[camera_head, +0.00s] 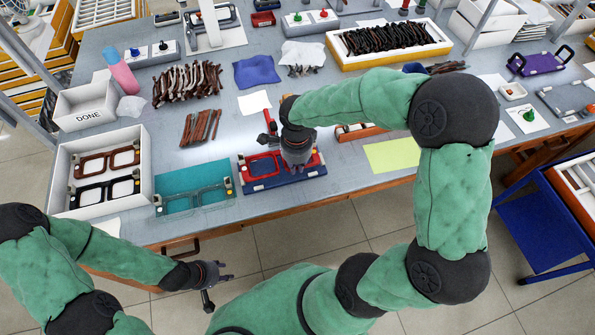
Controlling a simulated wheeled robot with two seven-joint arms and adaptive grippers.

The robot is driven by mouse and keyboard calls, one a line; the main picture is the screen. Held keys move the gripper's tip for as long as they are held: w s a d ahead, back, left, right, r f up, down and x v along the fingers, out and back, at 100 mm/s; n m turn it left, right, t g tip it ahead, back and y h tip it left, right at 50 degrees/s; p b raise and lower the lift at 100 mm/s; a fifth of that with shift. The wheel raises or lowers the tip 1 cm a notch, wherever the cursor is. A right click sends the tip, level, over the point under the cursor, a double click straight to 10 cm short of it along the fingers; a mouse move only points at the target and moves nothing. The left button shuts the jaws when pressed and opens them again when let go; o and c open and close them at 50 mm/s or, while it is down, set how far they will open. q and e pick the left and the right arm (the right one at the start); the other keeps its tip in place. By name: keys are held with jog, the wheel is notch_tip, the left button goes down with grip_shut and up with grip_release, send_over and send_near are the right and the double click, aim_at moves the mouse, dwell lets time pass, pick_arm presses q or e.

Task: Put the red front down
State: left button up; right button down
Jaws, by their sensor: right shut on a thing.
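The red front (259,168) is at the dark blue fixture (262,184) near the table's front edge. My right gripper (298,166) reaches down from above and is shut on the red front at its right part, which the gripper partly hides. I cannot tell whether the front touches the fixture or is just above it. My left gripper (217,287) is low in front of the table edge, empty, with its fingers spread apart.
A teal mat with a clear frame (180,201) lies left of the fixture. A white tray (145,167) holds brown and black fronts. Brown temples (200,127) lie behind. A yellow-green sheet (390,154) lies to the right. My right arm crosses above the table.

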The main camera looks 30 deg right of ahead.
aim_at(297, 175)
jog(key=f, duration=0.1)
jog(key=f+b, duration=0.1)
jog(key=f, duration=0.2)
jog(key=shift+w+d+b, duration=0.25)
jog(key=shift+d+b, duration=0.05)
jog(key=shift+f, duration=0.15)
jog(key=c, duration=1.3)
grip_release()
jog(key=shift+r, duration=0.3)
notch_tip(297, 175, up, 12)
jog(key=p, duration=0.4)
jog(key=shift+s+f, duration=0.1)
jog(key=shift+s, duration=0.05)
